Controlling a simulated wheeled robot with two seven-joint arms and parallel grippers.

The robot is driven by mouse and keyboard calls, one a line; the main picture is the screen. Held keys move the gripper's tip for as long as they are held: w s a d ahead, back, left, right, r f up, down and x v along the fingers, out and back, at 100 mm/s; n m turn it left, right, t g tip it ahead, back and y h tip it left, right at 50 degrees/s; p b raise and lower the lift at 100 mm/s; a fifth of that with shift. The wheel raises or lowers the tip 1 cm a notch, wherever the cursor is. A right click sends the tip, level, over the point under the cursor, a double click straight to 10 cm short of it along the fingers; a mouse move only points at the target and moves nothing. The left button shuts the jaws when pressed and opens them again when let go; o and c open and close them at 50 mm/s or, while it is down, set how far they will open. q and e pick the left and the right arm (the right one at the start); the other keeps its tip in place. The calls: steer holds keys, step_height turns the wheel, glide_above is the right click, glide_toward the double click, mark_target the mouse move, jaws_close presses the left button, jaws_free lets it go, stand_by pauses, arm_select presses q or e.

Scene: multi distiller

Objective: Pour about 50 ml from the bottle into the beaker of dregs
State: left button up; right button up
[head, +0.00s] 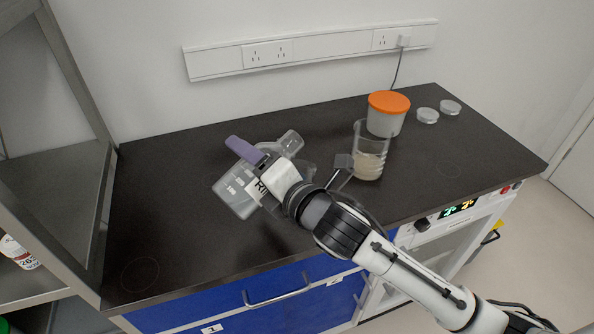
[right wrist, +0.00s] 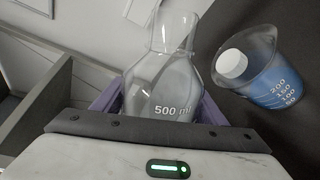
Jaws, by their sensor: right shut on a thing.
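My right gripper (head: 262,160) has its purple fingers shut on a clear bottle (head: 236,194). In the head view the bottle leans, with its neck to the upper right and its marked body to the lower left. In the right wrist view the bottle (right wrist: 165,85) shows "500 ml", and its liquid level cannot be told. The beaker of dregs (head: 368,165) stands upright to the right of the gripper, with cloudy beige liquid low in it. The bottle neck is apart from it. My left gripper is not in view.
An orange-lidded tub (head: 388,118) stands behind the beaker, with two clear lidded dishes (head: 428,116) to its right. In the right wrist view a graduated vessel (right wrist: 262,75) shows blue contents and a white round piece. The left and front of the black bench (head: 150,220) are clear.

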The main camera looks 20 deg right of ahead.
steer(key=shift+f+b, duration=0.15)
steer(key=shift+b, duration=0.3)
steer(key=shift+s+a+m+y+p, duration=0.15)
steer(key=shift+a+m+y+p, duration=0.2)
steer(key=shift+m+p, duration=0.5)
stand_by(1.9)
steer(key=shift+f+m+g, duration=0.1)
steer(key=shift+m+g, duration=0.2)
steer(key=shift+m, duration=0.25)
stand_by(1.7)
